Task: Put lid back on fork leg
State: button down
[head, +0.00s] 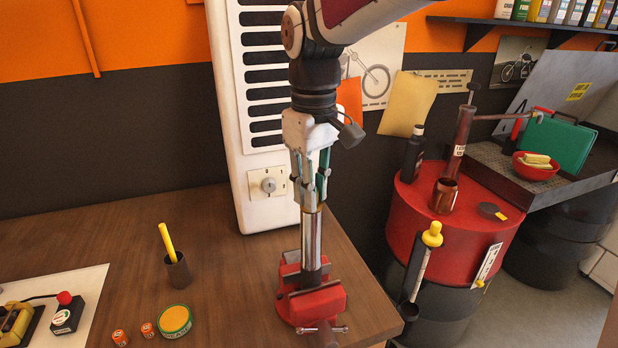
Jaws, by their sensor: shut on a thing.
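The fork leg (311,240) is a shiny metal tube standing upright, clamped in a red vise (318,304) near the right front of the wooden bench. My gripper (309,202) points straight down at the top of the fork leg. Its fingers are shut on a small metal piece, which looks like the lid, right over the tube's upper end. The fingers mostly hide the lid, so I cannot tell whether it touches the tube or sits a little above it.
A dark cup with a yellow stick (176,268), a yellow-green tin (175,320) and small orange cans stand on the bench (110,250) to the left. A white cabinet (240,130) rises close behind my gripper. A red drum (410,210) with bottles and a pump stands right.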

jog(key=c, duration=1.4)
grip_release()
jog(key=shift+o, duration=0.4)
jog(key=o, duration=0.4)
jog(key=shift+o, duration=0.2)
jog(key=shift+r+p, duration=0.9)
jog(key=shift+r, duration=2.6)
grip_shut()
